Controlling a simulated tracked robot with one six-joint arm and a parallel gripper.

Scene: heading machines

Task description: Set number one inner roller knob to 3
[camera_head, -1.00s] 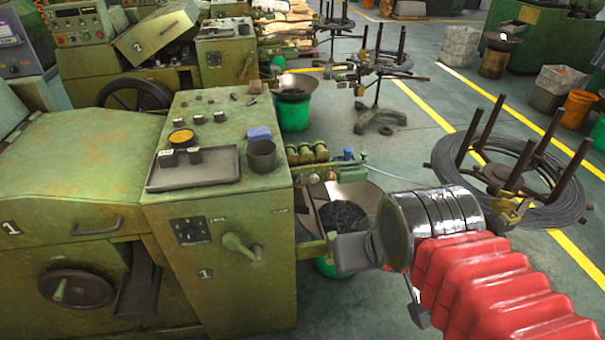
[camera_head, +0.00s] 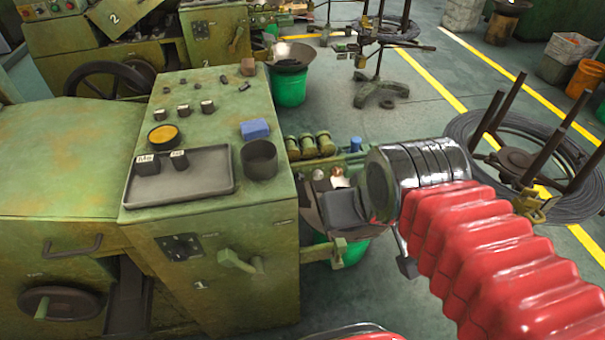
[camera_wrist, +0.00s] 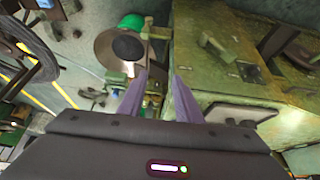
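The green machine marked 1 (camera_head: 232,225) fills the left and middle of the head view. On its right side sits a row of brass rollers (camera_head: 311,146). Small round knobs (camera_head: 318,175) show just below them, and I cannot read any setting. Which one is the inner knob is not clear. A dark dial plate (camera_head: 180,247) is on the machine's front. My gripper (camera_head: 342,208) is right of the machine, just below the rollers, seen partly from behind my wrist. In the wrist view my gripper (camera_wrist: 160,75) has its two fingers apart with nothing between them.
A grey tray (camera_head: 205,188) with two small labelled blocks, a dark cup (camera_head: 259,160) and a blue block (camera_head: 254,129) lie on the machine top. A lever handle (camera_head: 240,260) juts from its front. A wire coil stand (camera_head: 515,157) is at right, a green bucket (camera_head: 288,90) behind.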

